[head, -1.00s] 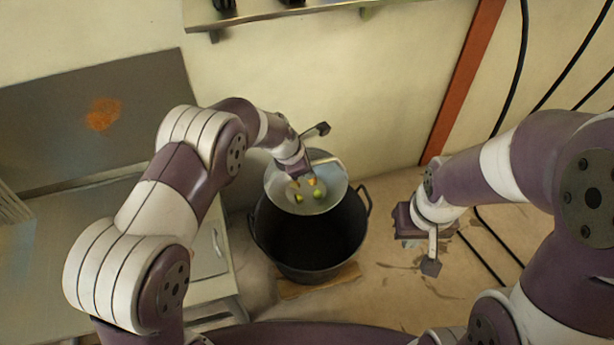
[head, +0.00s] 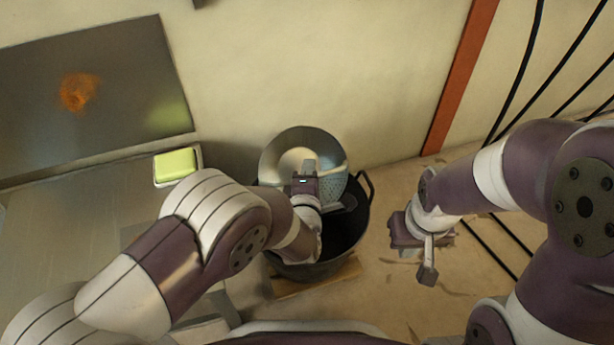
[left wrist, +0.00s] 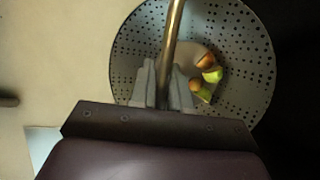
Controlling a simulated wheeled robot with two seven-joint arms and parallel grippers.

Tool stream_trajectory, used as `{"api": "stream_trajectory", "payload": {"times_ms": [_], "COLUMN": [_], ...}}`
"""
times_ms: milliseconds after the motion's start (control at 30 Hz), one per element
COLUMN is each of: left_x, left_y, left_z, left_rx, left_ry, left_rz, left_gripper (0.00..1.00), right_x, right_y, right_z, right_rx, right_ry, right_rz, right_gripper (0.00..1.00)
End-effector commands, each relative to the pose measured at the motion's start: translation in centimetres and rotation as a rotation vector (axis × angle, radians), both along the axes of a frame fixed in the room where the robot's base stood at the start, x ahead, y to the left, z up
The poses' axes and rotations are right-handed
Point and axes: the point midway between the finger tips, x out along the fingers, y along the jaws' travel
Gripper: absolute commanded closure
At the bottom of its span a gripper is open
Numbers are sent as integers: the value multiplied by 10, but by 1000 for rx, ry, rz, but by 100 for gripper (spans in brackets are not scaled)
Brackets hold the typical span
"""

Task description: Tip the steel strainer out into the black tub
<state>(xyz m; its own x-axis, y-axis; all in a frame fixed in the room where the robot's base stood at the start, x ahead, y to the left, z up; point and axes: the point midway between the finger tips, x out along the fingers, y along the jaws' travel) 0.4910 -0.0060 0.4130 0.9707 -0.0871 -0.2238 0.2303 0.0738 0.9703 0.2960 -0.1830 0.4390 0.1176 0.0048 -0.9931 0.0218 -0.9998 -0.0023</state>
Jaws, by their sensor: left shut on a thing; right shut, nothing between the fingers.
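The steel strainer (head: 290,148) is tilted up over the back of the black tub (head: 350,228) in the head view. My left gripper (head: 305,178) is in front of it, shut on its rod-like handle, and hides part of the bowl. In the left wrist view the perforated strainer (left wrist: 245,60) holds several orange-brown and yellow-green pieces (left wrist: 207,74), gathered right of the handle. The head view does not show these pieces. My left arm covers the tub's left side. My right gripper (head: 428,270) is shut and empty, right of the tub.
A metal counter (head: 75,235) stands at the left, with a yellow-green sponge (head: 176,165) in a dish. A plain wall rises behind the tub. An orange post (head: 460,75) and black cables are at the right. Floor is free around my right gripper.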

Motion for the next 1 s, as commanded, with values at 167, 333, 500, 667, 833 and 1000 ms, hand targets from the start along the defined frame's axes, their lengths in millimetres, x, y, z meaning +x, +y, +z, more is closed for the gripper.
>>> {"api": "stream_trajectory", "payload": {"times_ms": [167,333,500,667,833,1000], "left_x": [-8,-15,-25,-31,-38,-41], "left_y": [-3,-5,-8,-10,-13,-13], "left_z": [-13,-16,-21,-22,-22,-21], "left_rx": [44,85,123,151,183,190], "left_ry": [-140,-270,-385,-469,-566,-594], "left_rz": [-1,0,0,0,1,1], "left_gripper": [100,100,100,100,100,100], "right_x": [0,0,0,0,0,0], "right_y": [0,0,0,0,0,0], "right_z": [-39,-66,-93,-110,-114,-114], "right_rx": [0,0,0,0,0,0], "right_ry": [0,0,0,0,0,0], "right_rz": [0,0,0,0,0,0], "right_gripper": [100,100,100,100,100,100]}}
